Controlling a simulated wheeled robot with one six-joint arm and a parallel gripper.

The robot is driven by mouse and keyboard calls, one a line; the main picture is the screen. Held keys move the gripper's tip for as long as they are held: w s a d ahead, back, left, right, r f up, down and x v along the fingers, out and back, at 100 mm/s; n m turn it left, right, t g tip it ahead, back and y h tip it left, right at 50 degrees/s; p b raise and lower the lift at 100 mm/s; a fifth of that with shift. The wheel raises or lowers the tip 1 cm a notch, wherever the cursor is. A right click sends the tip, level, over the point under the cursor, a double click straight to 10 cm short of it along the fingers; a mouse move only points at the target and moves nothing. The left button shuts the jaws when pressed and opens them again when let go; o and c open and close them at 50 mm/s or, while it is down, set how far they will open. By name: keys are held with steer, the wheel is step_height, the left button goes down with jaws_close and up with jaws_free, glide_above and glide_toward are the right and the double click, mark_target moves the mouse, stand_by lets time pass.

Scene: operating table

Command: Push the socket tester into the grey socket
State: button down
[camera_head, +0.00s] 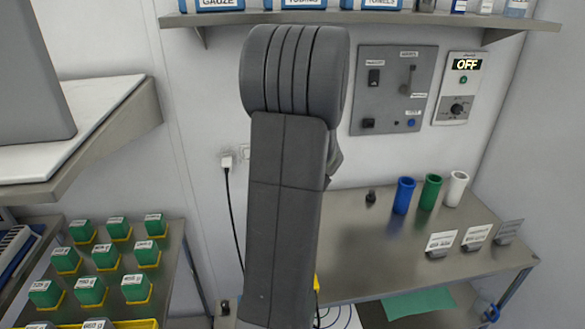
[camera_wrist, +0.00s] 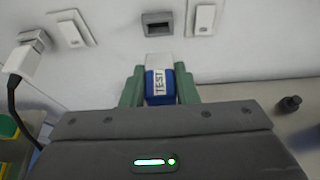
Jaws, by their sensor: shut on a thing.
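The socket tester (camera_wrist: 158,84) is blue with a white front end and a label reading TEST. My gripper (camera_wrist: 159,88) is shut on it, with one green finger on each side. The grey socket (camera_wrist: 157,24) is a dark opening in a grey frame on the white wall. In the wrist view it appears just above the tester's white end, roughly in line with it. A strip of wall shows between them, so the tester appears outside the socket. In the head view my arm hides the gripper, the tester and the grey socket.
A white plug with a black cable (camera_wrist: 25,52) sits left of the socket. White wall plates (camera_wrist: 71,29) (camera_wrist: 204,18) flank it. A bench (camera_head: 360,250) with blue, green and white cups stands at the right. Green boxes (camera_head: 105,256) stand at the left.

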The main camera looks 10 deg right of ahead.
steer(key=shift+f, duration=0.1)
steer(key=shift+w, duration=1.95)
steer(key=shift+w, duration=1.45)
stand_by(0.9)
steer(key=c, duration=1.1)
jaws_free()
steer(key=shift+o, duration=0.2)
steer(key=v, duration=1.3)
steer(key=shift+s+r, duration=0.25)
steer(key=shift+s, duration=0.05)
steer(key=x, duration=1.3)
steer(key=shift+w+f, duration=0.15)
steer(key=shift+f, duration=0.05)
